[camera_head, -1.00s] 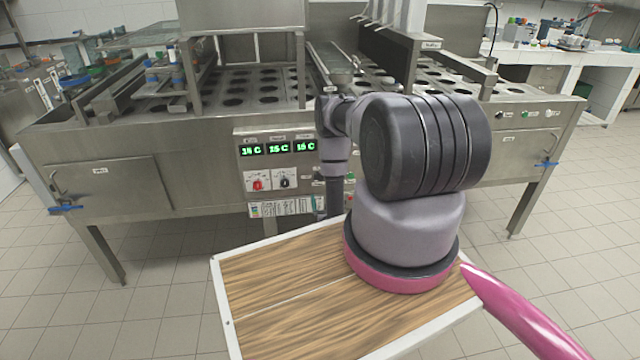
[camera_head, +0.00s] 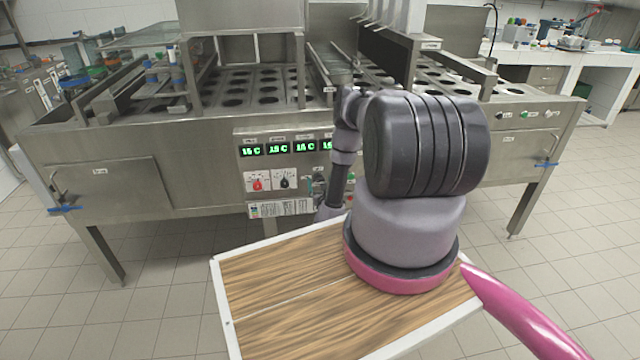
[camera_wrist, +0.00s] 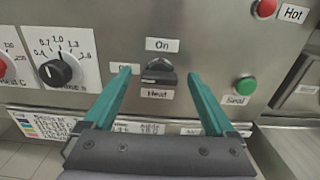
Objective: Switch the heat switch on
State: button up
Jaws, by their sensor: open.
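The heat switch (camera_wrist: 158,72) is a dark rotary knob on the steel panel in the wrist view. An "On" label sits above it, a partly covered label, seemingly "Off", to its left and a "Heat" label below. Its handle looks roughly horizontal, not pointing up at "On". My gripper (camera_wrist: 159,77) has two teal fingers spread apart, one tip at each side of the switch. Nothing is held between them. In the head view my arm hides most of this part of the panel.
A green Seal button (camera_wrist: 246,85) lies right of the switch, and a red Hot light (camera_wrist: 266,8) is at upper right. A black dial (camera_wrist: 56,70) is at left. Green temperature displays (camera_head: 279,149) glow above the red knob (camera_head: 257,184). Printed labels run below.

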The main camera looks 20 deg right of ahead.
jog(key=c, duration=1.4)
jog(key=m, duration=0.4)
jog(key=shift+d, duration=0.2)
jog(key=m, duration=0.5)
jog(key=shift+s, duration=0.1)
jog(key=m, duration=0.8)
jog(key=shift+f+m, duration=0.25)
jog(key=shift+m, duration=0.15)
